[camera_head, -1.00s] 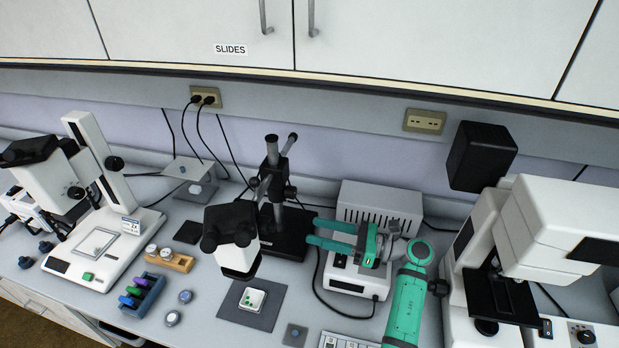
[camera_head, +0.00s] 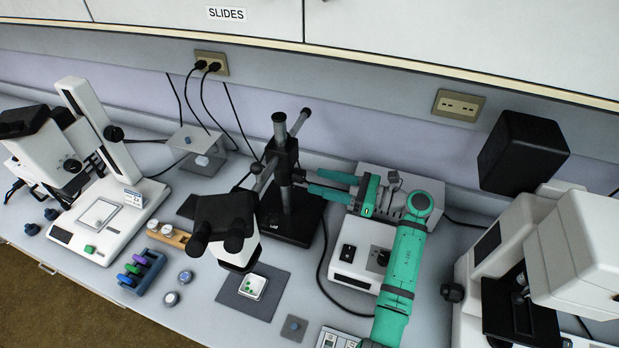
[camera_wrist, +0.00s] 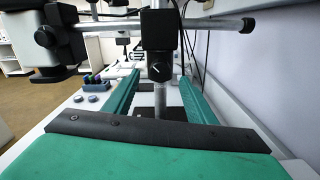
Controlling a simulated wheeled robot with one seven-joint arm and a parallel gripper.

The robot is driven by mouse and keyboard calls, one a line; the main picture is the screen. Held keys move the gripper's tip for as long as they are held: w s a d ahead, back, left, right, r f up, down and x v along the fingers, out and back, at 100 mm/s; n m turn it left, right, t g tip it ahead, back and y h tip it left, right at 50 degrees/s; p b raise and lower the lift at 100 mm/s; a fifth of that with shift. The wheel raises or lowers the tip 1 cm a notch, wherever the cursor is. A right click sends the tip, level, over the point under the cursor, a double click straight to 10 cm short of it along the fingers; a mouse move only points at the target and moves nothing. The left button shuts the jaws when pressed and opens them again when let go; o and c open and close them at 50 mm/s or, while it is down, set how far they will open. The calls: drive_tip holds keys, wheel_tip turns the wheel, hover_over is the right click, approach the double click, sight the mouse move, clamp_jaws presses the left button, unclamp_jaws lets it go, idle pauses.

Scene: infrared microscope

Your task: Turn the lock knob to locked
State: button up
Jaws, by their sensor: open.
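The boom stand (camera_head: 285,190) holds a stereo microscope head (camera_head: 225,228) over a grey mat. In the wrist view, a black clamp block (camera_wrist: 158,40) sits on its post. A dark round knob with a white line (camera_wrist: 156,70) is on the block's near face, and the line looks slanted. I cannot read any lock marking. My gripper (camera_head: 316,183) is level and points left at the stand. Its teal fingers are open in the wrist view (camera_wrist: 158,84), one on each side of the knob and post in that picture, with nothing held.
A horizontal boom bar (camera_wrist: 200,25) crosses above the fingers. A white control box (camera_head: 362,255) and a vented box (camera_head: 400,190) stand below my arm. A larger microscope (camera_head: 550,250) is at right. The wall is close to the right of the gripper.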

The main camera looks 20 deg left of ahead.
sight(304, 177)
drive_tip(key=shift+a, duration=2.3)
drive_tip(key=shift+w, duration=0.1)
drive_tip(key=c, duration=1)
